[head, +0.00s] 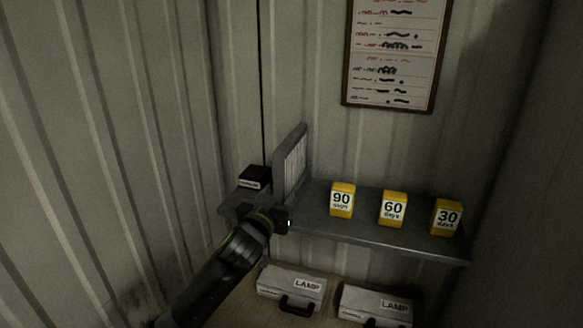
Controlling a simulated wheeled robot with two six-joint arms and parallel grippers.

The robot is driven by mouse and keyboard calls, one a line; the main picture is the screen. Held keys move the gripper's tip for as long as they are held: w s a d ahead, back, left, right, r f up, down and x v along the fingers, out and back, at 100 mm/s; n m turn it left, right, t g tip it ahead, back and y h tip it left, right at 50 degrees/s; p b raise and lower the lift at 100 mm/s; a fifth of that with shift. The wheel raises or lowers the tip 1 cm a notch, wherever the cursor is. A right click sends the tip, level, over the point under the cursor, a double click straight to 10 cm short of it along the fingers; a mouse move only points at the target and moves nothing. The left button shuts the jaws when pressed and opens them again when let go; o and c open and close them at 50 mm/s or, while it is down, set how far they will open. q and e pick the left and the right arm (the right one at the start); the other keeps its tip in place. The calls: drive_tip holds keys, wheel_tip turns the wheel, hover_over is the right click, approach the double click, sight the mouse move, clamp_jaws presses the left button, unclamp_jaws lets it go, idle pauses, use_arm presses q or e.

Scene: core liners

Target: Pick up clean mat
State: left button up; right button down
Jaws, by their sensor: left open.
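A grey ribbed panel (291,162), which looks like the mat, stands upright and edge-on at the left end of the wall shelf (318,222). My left gripper (272,207) is at that end of the shelf, just below and left of the panel. It is open, and its jaws are at the panel's lower edge. The gripper hides the foot of the panel, so I cannot tell whether they touch. The picture is dark and I cannot see whether the mat's face is clean. My right gripper is out of view.
Yellow blocks marked 90 (342,200), 60 (393,209) and 30 (447,217) stand along the shelf. Two lamp cases (291,287) (375,305) lie below it. A framed chart (392,55) hangs above. A small black labelled box (253,178) shows behind my gripper. Corrugated walls close in the corner.

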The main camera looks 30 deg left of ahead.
sight(292, 169)
use_arm(q)
drive_tip(key=shift+p+x, duration=0.55)
drive_tip(key=shift+x, duration=1.75)
drive_tip(key=shift+s, duration=0.1)
drive_tip(key=c, duration=1)
clamp_jaws()
drive_tip(key=shift+r, duration=0.15)
